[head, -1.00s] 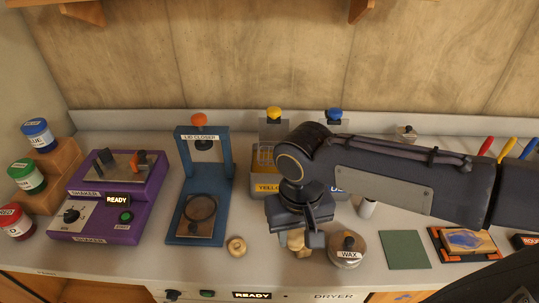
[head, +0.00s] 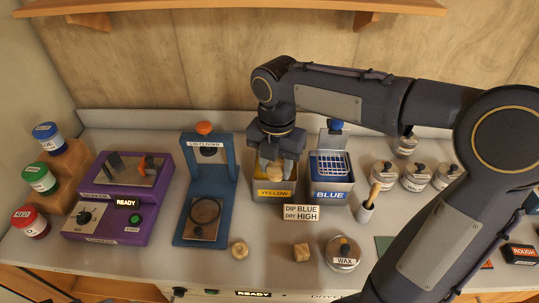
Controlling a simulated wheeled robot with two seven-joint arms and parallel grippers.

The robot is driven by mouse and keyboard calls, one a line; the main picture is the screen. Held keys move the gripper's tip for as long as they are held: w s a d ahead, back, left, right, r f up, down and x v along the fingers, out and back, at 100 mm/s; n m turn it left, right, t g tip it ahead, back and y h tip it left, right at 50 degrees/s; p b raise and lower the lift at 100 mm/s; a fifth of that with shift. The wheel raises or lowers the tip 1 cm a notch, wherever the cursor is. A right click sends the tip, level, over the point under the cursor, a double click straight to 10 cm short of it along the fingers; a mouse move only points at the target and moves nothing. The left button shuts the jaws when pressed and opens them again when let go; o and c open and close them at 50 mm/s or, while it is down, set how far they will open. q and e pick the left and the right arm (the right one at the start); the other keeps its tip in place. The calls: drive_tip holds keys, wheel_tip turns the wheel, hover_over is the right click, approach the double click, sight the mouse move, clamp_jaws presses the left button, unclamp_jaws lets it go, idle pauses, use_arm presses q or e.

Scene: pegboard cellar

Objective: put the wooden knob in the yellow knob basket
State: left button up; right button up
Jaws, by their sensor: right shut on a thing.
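My right gripper (head: 275,165) points down over the yellow tank (head: 276,193). It is shut on a pale wooden knob (head: 275,173), held at the tank's mouth. The gripper and knob cover most of the inside, so the yellow knob basket is hidden, and I cannot tell whether the knob touches it. Another round wooden knob (head: 240,250) lies on the counter at the front, and a blockier wooden piece (head: 302,252) lies to its right. My left gripper is not in view.
The blue tank (head: 330,190) with its blue wire basket stands right beside the yellow one. A card (head: 301,212) reading "DIP BLUE DRY HIGH" stands in front. The lid closer (head: 206,200) is close on the left, the wax tin (head: 343,253) at front right.

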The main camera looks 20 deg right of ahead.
drive_tip(key=n, duration=0.1)
drive_tip(key=w+n, duration=0.1)
drive_tip(key=w+r+n, duration=0.1)
drive_tip(key=shift+d+n+p, duration=0.25)
drive_tip(key=shift+n+p, duration=0.05)
drive_tip(key=shift+n, duration=0.1)
drive_tip(key=w+d+f, duration=0.1)
drive_tip(key=w+f, duration=0.2)
drive_tip(key=w, duration=0.1)
drive_tip(key=w+d+f, duration=0.2)
drive_tip(key=w, duration=0.1)
drive_tip(key=w+d+f, duration=0.2)
drive_tip(key=w+f, duration=0.1)
drive_tip(key=w, duration=0.1)
drive_tip(key=shift+w+d+f, duration=0.2)
drive_tip(key=shift+w+f, duration=0.1)
drive_tip(key=shift+f, duration=0.05)
drive_tip(key=shift+w+d+f, duration=0.15)
drive_tip(key=shift+w+f, duration=0.15)
drive_tip(key=shift+f, duration=0.05)
drive_tip(key=f+b, duration=0.3)
drive_tip(key=f, duration=0.1)
drive_tip(key=shift+w+d+b, duration=0.15)
drive_tip(key=shift+w+b, duration=0.15)
drive_tip(key=shift+r, duration=0.2)
drive_tip(key=shift+f, duration=0.2)
drive_tip(key=o, duration=0.7)
drive_tip(key=shift+c, duration=0.2)
wheel_tip(320, 180, up, 12)
drive_tip(key=shift+r, duration=0.25)
